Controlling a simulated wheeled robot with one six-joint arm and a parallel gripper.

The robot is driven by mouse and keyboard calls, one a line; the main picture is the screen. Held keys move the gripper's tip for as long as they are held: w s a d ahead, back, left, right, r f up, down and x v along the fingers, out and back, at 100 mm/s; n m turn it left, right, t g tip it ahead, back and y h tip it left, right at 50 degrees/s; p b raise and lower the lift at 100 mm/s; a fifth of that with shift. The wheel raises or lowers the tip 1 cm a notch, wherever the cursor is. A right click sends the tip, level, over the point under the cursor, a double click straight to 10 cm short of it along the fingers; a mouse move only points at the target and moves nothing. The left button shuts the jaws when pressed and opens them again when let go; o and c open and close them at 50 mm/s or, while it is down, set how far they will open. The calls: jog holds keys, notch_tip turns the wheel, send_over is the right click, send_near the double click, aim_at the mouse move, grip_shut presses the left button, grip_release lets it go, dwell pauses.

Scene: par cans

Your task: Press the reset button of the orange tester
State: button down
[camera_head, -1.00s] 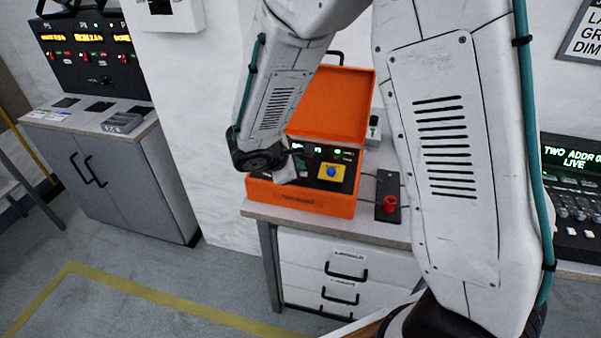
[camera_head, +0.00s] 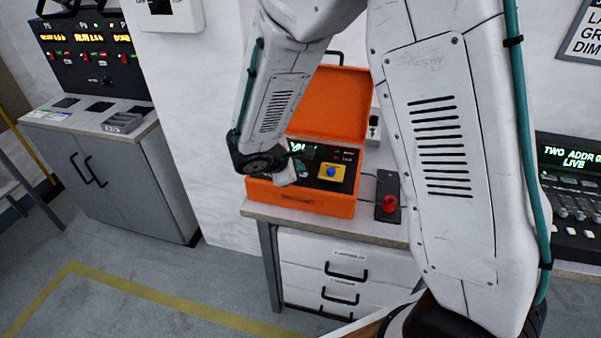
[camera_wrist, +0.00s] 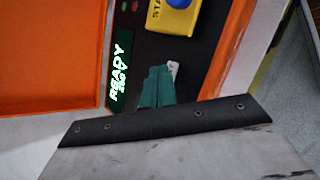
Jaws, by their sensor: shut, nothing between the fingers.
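The orange tester (camera_head: 300,198) stands open on the bench, lid (camera_head: 332,100) raised. Its dark panel carries a yellow block with a blue button (camera_head: 331,172). In the wrist view, the yellow block (camera_wrist: 168,20) has lettering starting "STA", and a green display (camera_wrist: 119,72) reads "READY". My gripper (camera_wrist: 156,76) is shut and empty, its teal fingertips over the dark panel, between the display and a small white mark (camera_wrist: 174,68). I cannot tell whether the tips touch the panel. No reset button can be made out; the fingers cover part of the panel.
A black box with a red button (camera_head: 389,204) sits right of the tester on the bench (camera_head: 300,218). A grey cabinet with a control panel (camera_head: 85,45) stands at the left. A lighting console (camera_head: 570,190) is at the right. Open floor lies front left.

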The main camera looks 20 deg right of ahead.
jog(key=shift+r, duration=0.8)
jog(key=shift+r, duration=2.5)
jog(key=s+m+g, duration=0.1)
jog(key=s, duration=0.1)
jog(key=s+d+m, duration=0.1)
jog(key=s+g, duration=0.1)
jog(key=s, duration=0.1)
jog(key=shift+s+d+m+g, duration=0.25)
jog(key=shift+s+m+g, duration=0.05)
jog(key=shift+s+m, duration=0.1)
jog(key=s+d+r+m+y, duration=0.1)
jog(key=s+r+m+y, duration=0.3)
jog(key=s, duration=0.8)
jog(key=s+d+r+m+y, duration=0.1)
jog(key=s+r+m+y, duration=0.3)
jog(key=s+r+m, duration=0.4)
jog(key=s+r, duration=0.1)
jog(key=s, duration=0.2)
jog(key=shift+s+d+r+g, duration=0.25)
jog(key=shift+s+g, duration=0.05)
jog(key=shift+s, duration=0.05)
